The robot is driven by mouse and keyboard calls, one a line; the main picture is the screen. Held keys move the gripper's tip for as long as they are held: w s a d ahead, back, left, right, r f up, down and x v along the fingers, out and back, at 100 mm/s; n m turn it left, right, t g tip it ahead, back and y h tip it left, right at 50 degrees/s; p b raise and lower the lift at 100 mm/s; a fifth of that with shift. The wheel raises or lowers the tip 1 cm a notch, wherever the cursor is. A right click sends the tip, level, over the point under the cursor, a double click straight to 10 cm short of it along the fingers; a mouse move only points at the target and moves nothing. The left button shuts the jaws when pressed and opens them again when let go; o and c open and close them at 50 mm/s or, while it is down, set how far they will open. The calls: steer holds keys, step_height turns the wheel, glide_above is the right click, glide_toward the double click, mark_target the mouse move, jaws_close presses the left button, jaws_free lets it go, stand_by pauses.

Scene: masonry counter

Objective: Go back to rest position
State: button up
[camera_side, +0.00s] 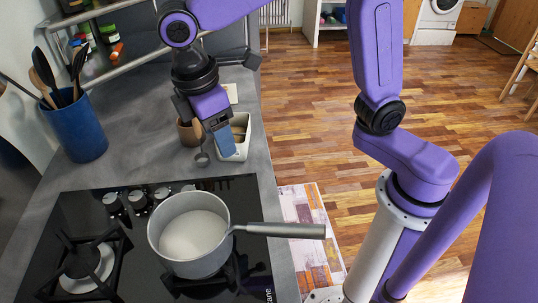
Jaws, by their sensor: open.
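My gripper (209,136) is open and points down over the counter behind the stove, close to a brown cup (188,133) and a white container (243,124). From this angle I cannot tell whether it touches either. A small grey round piece (202,159) shows just below the gripper; I cannot tell what it is. My gripper partly covers the cup and the container.
A grey saucepan (155,238) with white contents stands on the black stove (130,270), its handle pointing right. A blue utensil holder (76,130) stands at left, and a metal rack (140,62) with jars behind it. Grey counter (135,110) is clear between holder and cup.

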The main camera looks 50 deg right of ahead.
steer(key=s+d+f+y, duration=0.1)
steer(key=s+d+f, duration=0.1)
steer(key=s+d, duration=0.6)
steer(key=s+d+f+m+y, duration=0.1)
steer(key=s+d+f, duration=0.2)
steer(key=s+d, duration=0.5)
steer(key=shift+s+t, duration=0.3)
steer(key=shift+s, duration=0.25)
steer(key=shift+d, duration=0.1)
jaws_close()
stand_by(0.3)
